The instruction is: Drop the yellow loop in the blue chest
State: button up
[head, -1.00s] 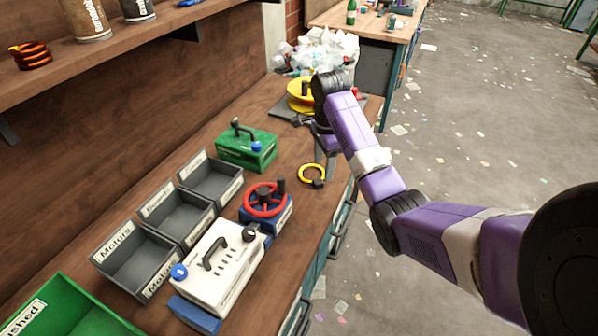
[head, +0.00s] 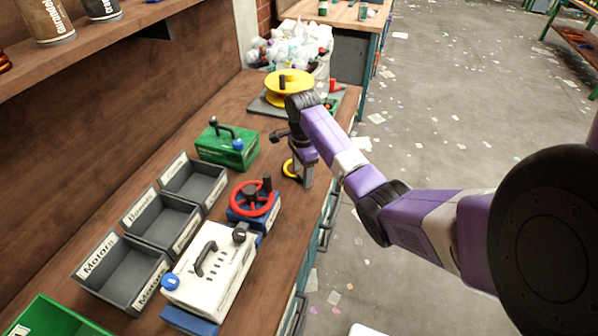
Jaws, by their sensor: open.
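The yellow loop (head: 288,168) lies on the wooden bench, partly hidden by my gripper. My gripper (head: 300,180) points down at the loop with its jaws open; I cannot tell whether a finger touches it or sits inside it. No plainly separate blue chest shows. A blue box (head: 240,222) sits under a red handwheel (head: 254,198), and a white case (head: 212,268) with a black handle has a blue base (head: 188,320).
Three grey bins (head: 121,272) line the bench's left side. A green case (head: 226,147) stands left of my gripper, and a yellow spool (head: 289,84) behind it. A green bin (head: 50,318) is at the near left. Bare bench lies between the green case and the gripper.

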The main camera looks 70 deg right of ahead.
grip_shut()
dwell(0.3)
